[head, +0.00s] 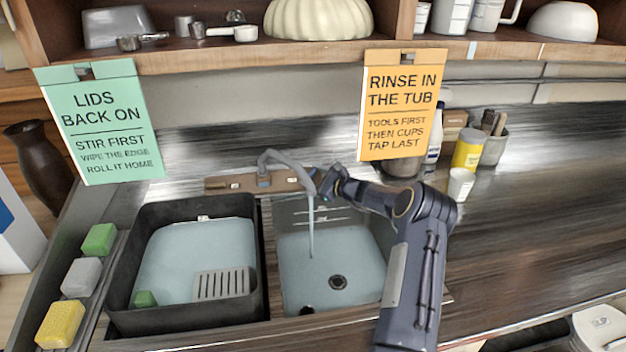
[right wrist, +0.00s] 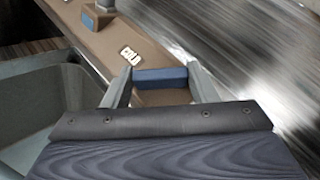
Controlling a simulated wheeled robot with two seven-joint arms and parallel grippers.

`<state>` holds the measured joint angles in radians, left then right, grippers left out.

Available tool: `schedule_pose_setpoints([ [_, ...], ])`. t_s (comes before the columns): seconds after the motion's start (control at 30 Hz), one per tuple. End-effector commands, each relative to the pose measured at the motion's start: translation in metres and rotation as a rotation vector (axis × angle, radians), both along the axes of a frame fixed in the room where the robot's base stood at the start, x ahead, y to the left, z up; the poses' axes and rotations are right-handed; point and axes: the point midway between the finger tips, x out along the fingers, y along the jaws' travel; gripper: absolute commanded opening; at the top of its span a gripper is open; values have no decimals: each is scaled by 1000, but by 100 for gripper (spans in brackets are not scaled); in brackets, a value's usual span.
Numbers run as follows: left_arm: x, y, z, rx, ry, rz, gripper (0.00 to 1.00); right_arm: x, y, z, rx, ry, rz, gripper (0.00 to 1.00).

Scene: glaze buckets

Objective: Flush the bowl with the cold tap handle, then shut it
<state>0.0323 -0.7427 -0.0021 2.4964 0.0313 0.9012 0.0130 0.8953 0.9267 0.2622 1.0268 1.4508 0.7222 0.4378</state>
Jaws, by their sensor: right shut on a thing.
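The tap has a brown base plate (head: 235,182) behind the basins and a grey spout (head: 280,158). A stream of water (head: 311,225) falls from the spout into the right-hand sink bowl (head: 322,245), where a dark round drain (head: 338,282) shows. In the right wrist view the blue cold tap handle (right wrist: 160,77) sits between my fingers, beside a partly readable white label (right wrist: 131,55) on the plate. My right gripper (head: 328,182) is shut on this handle; its fingertips (right wrist: 161,70) lie either side. My left gripper is out of view.
A dark tub (head: 117,290) with water, a slotted grey piece (head: 221,284) and a green sponge (head: 144,299) fills the left side. Sponges (head: 82,277) line the left edge. Hanging signs (head: 401,105) and a shelf (head: 230,58) are above. A yellow jar (head: 467,150) stands right; the right counter's front is clear.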

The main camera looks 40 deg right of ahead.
Motion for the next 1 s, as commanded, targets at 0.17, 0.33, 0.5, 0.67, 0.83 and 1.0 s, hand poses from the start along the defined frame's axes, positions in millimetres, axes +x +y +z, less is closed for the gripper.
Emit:
schedule_pose_setpoints([
  [0.17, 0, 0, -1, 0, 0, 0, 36, 1, -2, 2, -75, 37, 111, 30],
  [0.33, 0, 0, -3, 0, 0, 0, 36, 2, -2, 2, -126, 67, 194, 30],
  [0.5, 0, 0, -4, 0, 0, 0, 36, 2, -2, 2, -161, 86, 249, 30],
  [0.67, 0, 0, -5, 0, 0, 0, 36, 2, -2, 3, -176, 95, 277, 30],
  [0.83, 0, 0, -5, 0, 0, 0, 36, 2, -2, 4, -182, 97, 287, 30],
  [1.0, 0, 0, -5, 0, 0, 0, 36, 2, -2, 4, -182, 97, 288, 30],
])
